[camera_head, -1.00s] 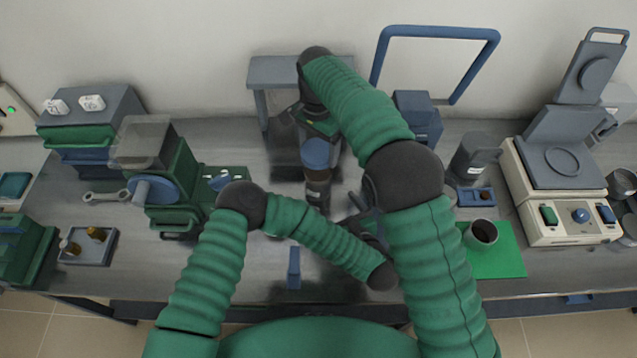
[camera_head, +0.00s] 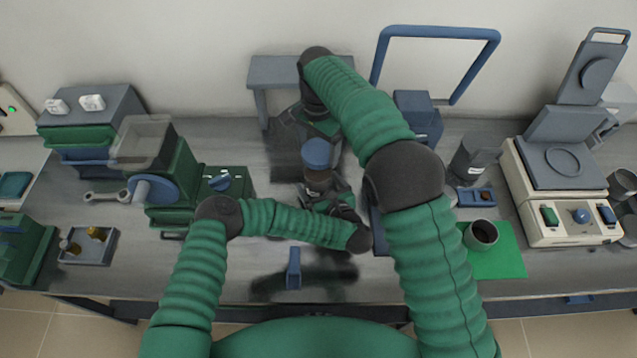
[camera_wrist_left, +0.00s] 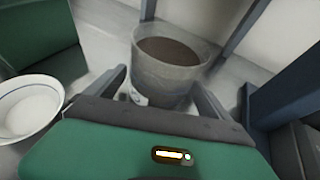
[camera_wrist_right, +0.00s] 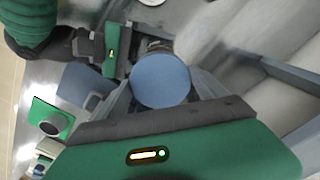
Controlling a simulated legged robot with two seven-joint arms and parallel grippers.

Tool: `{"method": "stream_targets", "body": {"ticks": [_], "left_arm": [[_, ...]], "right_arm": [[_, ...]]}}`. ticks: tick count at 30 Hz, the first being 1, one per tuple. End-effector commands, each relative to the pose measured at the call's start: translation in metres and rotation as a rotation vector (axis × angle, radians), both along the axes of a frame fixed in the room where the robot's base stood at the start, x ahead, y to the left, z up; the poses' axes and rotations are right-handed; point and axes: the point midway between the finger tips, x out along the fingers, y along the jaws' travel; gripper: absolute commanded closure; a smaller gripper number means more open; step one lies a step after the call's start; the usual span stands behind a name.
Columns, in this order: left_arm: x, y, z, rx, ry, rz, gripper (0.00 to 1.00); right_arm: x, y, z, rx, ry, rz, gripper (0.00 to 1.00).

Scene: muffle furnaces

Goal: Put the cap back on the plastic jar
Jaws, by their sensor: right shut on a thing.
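The plastic jar (camera_head: 318,182) stands on the bench, holding dark brown contents; in the left wrist view its open rim faces up (camera_wrist_left: 172,75). The round blue cap (camera_head: 317,153) is held by my right gripper (camera_wrist_right: 163,90), whose fingers are shut on its sides. The cap appears above the jar in the head view; the exact gap is hard to tell. My left gripper (camera_wrist_left: 163,88) is open, low at the jar, with one finger on each side of it. In the head view the left gripper (camera_head: 326,198) is partly hidden by its own arm.
A grey stand (camera_head: 285,72) is behind the jar. A green machine (camera_head: 175,190) is to the left. A white bowl (camera_wrist_left: 30,108) is near my left gripper. A blue frame (camera_head: 440,35) and a green mat (camera_head: 505,262) with a cup (camera_head: 481,234) are to the right.

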Motion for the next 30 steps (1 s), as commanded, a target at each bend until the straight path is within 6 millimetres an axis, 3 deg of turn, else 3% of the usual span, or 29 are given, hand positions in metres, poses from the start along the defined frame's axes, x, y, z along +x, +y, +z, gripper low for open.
{"method": "stream_targets", "body": {"ticks": [2, 21, 25, 30], "left_arm": [[0.0, 0.0, 0.0, 0.0, 0.0, 0.0, 0.18], [0.0, 0.0, 0.0, 0.0, 0.0, 0.0, 1.0], [0.0, 0.0, 0.0, 0.0, 0.0, 0.0, 1.0], [0.0, 0.0, 0.0, 0.0, 0.0, 0.0, 1.0]], "right_arm": [[0.0, 0.0, 0.0, 0.0, 0.0, 0.0, 0.57], [0.0, 0.0, 0.0, 0.0, 0.0, 0.0, 0.57], [0.0, 0.0, -0.003, 0.0, 0.001, 0.0, 0.57], [-0.002, 0.0, -0.029, 0.0, 0.002, 0.0, 0.57]]}}
